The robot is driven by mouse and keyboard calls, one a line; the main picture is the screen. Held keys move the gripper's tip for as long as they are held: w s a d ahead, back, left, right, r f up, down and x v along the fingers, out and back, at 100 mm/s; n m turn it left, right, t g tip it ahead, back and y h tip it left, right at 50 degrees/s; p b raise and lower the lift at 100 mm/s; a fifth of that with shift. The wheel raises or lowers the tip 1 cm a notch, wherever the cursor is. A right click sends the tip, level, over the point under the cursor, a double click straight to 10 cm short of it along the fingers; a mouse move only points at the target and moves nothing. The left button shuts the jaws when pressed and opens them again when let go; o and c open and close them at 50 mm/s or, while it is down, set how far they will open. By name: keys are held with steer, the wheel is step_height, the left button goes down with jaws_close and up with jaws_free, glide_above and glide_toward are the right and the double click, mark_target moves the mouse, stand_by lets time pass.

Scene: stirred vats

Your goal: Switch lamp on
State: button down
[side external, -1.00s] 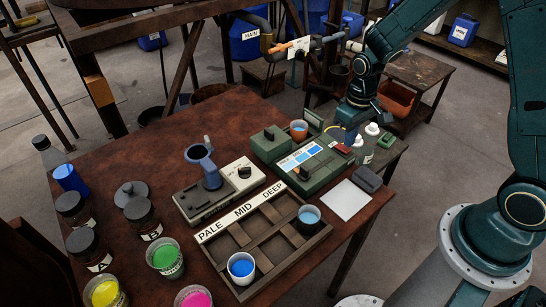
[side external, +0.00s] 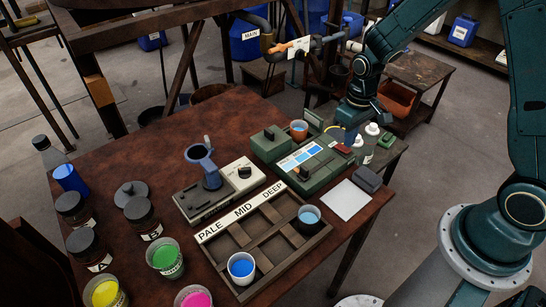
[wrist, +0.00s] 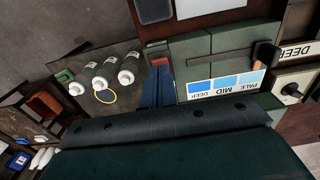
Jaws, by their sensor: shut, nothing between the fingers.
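A green box (side external: 300,160) stands on the right part of the brown table. It has a strip of blue shades on top, a dark knob and a red part (side external: 343,149) at its right end. No separate lamp is plain to see, and I cannot tell whether any light is lit. My gripper (side external: 350,136) points down just behind the red part; its blue fingers are shut and empty. In the wrist view my gripper (wrist: 158,85) is beside the green box (wrist: 205,50), with the red part (wrist: 159,61) close to the fingers. I cannot tell if they touch.
White-capped bottles (side external: 368,136) stand close to the right of my gripper. A wooden tray (side external: 262,262) marked PALE, MID and DEEP holds cups at the front. A white sheet (side external: 346,200) and a dark block (side external: 367,178) lie at right. Jars and paint cups fill the left.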

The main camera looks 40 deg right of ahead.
steer(key=shift+f, duration=1)
stand_by(0.9)
steer(key=shift+r, duration=3.55)
steer(key=shift+r, duration=0.1)
step_height(320, 180, up, 13)
steer(key=t, duration=0.3)
glide_above(347, 150)
steer(key=s+a, duration=0.2)
steer(key=s, duration=0.5)
steer(key=s+a+r+t, duration=0.1)
steer(key=s+r, duration=0.2)
steer(key=s, duration=0.3)
steer(key=s+r+t, duration=0.1)
steer(key=s+r, duration=0.1)
steer(key=s, duration=0.3)
steer(key=shift+s+a+r+t, duration=0.3)
steer(key=shift+s+a+r, duration=0.05)
steer(key=shift+a+r, duration=0.05)
